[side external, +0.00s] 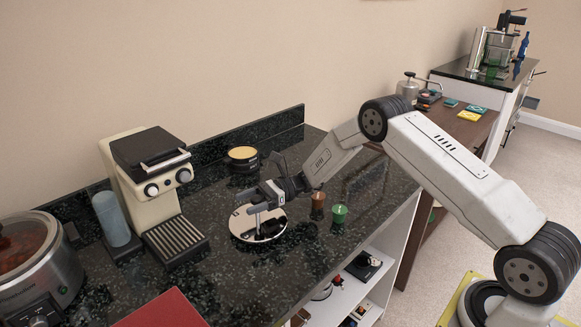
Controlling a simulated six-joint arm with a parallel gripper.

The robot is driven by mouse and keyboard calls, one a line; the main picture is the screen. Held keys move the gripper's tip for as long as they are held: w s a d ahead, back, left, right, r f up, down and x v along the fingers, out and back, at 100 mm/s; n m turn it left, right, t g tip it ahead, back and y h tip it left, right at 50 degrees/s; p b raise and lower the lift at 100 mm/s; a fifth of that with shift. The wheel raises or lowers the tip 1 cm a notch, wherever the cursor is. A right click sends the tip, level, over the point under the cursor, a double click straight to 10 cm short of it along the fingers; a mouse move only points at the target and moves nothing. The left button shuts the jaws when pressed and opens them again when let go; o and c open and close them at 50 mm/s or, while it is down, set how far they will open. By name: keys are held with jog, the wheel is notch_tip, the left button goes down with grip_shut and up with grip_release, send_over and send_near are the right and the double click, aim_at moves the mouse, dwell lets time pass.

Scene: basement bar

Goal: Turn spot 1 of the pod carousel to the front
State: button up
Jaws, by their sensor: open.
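The pod carousel appears to be the round silver plate (240,231) on the dark speckled counter. Dark shapes lie on or reflect in it, and no spot number can be read. My gripper (257,208) is over the plate, fingers pointing down and left, open. I cannot tell whether a finger touches the plate or anything on it. My gripper and wrist hide part of its far side. A brown pod (318,204) and a green pod (340,215) stand on the counter right of the plate, apart from it.
A cream coffee machine (145,185) and a blue-grey cylinder (111,219) stand left. A dark round tin with a yellow top (243,153) sits behind the plate. A steel cooker (35,265) and red object (162,309) are front left. Open shelves (345,290) lie below the counter edge.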

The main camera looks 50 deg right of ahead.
jog(key=shift+a, duration=0.1)
grip_shut()
dwell(1.4)
